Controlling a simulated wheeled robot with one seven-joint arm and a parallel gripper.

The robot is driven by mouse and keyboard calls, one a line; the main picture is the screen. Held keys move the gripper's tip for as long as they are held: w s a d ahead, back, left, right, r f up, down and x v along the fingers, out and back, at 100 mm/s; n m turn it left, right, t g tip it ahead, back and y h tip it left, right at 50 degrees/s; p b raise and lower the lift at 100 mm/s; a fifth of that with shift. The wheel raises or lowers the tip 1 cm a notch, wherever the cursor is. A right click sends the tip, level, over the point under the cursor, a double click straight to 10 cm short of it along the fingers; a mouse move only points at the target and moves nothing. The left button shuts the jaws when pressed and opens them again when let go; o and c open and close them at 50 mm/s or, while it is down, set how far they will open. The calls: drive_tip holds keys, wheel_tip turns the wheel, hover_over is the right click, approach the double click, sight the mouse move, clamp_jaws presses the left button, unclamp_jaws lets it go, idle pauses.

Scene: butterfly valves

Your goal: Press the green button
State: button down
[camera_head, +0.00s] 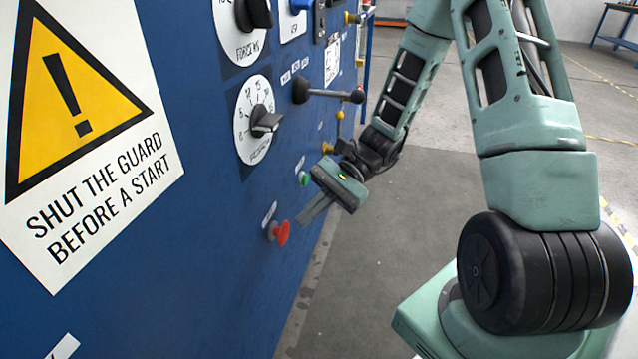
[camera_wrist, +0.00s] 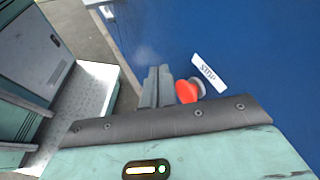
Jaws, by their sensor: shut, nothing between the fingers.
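The green button (camera_head: 303,179) sits on the blue panel (camera_head: 215,240) in the head view, just left of my gripper's body and partly close behind it. My gripper (camera_head: 303,220) is shut and empty, its fingers pointing down and left along the front of the panel. In the wrist view the shut fingers (camera_wrist: 157,84) show beside a red button (camera_wrist: 187,91) with a label reading "STOP". The green button does not show in the wrist view. In the head view the red button (camera_head: 280,232) is below the green one, a little below and left of my fingertips.
Above are a dial with a pointer knob (camera_head: 265,122) and a lever (camera_head: 330,95) sticking out of the panel. A yellow warning sign (camera_head: 75,110) covers the panel's left part.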

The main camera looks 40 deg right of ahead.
drive_tip(key=w+d+f+m+t+y, duration=0.2)
drive_tip(key=w+d+f+m+t, duration=0.15)
drive_tip(key=d+m+t, duration=0.45)
drive_tip(key=m+t+h, duration=0.4)
drive_tip(key=m+t, duration=0.3)
approach(307, 180)
drive_tip(key=v, duration=0.7)
drive_tip(key=shift+s+d+f, duration=0.1)
drive_tip(key=b+x, duration=0.4)
drive_tip(key=x, duration=0.9)
drive_tip(key=shift+w+a+b, duration=0.3)
drive_tip(key=shift+w+b, duration=0.05)
drive_tip(key=shift+w, duration=0.1)
